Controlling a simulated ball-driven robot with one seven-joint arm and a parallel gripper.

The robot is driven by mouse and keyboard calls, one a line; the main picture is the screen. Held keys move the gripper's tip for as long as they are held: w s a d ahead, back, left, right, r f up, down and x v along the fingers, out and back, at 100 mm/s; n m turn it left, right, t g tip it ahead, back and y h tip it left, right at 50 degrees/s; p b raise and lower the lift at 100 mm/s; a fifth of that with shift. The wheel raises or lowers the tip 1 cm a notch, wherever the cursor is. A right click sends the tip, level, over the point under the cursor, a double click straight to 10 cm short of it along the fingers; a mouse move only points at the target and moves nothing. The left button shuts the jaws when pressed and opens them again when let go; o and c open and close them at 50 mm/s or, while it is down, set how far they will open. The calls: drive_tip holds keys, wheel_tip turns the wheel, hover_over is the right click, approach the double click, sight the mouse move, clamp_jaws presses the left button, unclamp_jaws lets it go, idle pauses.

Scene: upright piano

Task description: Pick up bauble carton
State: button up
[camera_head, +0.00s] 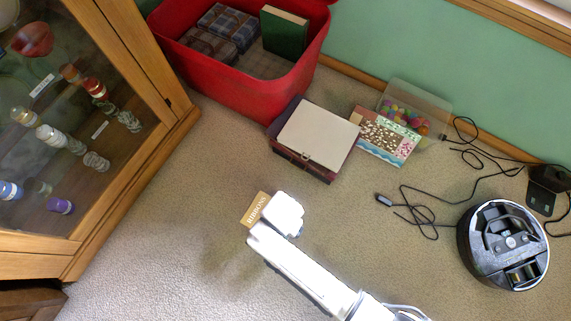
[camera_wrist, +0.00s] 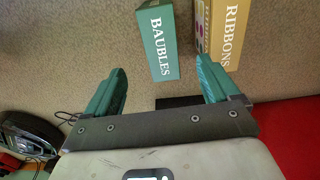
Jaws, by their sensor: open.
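The bauble carton (camera_wrist: 160,42) is a teal box with white "BAUBLES" lettering at the top centre of the wrist view. My gripper (camera_wrist: 162,66) is open, with its two teal fingers apart and nothing held. The carton's near end appears between the fingertips, nearer the left one; I see no contact, and the depth gap is hard to tell. A yellow ribbons carton (camera_wrist: 224,35) stands close to its right, above the right finger. In the head view the ribbons carton (camera_head: 255,210) shows beside my white wrist, and the bauble carton is hidden there.
A red bin (camera_head: 235,85) holds boxes and a green book. A brown case (camera_head: 313,140), a patterned box (camera_head: 386,136) and a clear tub (camera_head: 412,108) stand along the back. A glass cabinet (camera_head: 75,125) is left; a black round device (camera_head: 503,245) and cables lie right. Carpet between is clear.

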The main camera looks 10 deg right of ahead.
drive_tip(key=f+b, duration=0.1)
drive_tip(key=f, duration=0.1)
drive_tip(key=f+b, duration=0.2)
drive_tip(key=f, duration=0.1)
drive_tip(key=shift+w+f, duration=0.25)
drive_tip(key=shift+f, duration=0.1)
drive_tip(key=f+b, duration=0.2)
drive_tip(key=f, duration=0.1)
drive_tip(key=f+b, duration=0.2)
drive_tip(key=shift+w+d+f, duration=0.15)
drive_tip(key=shift+d, duration=0.1)
drive_tip(key=shift+c, duration=0.4)
clamp_jaws()
drive_tip(key=shift+r, duration=0.2)
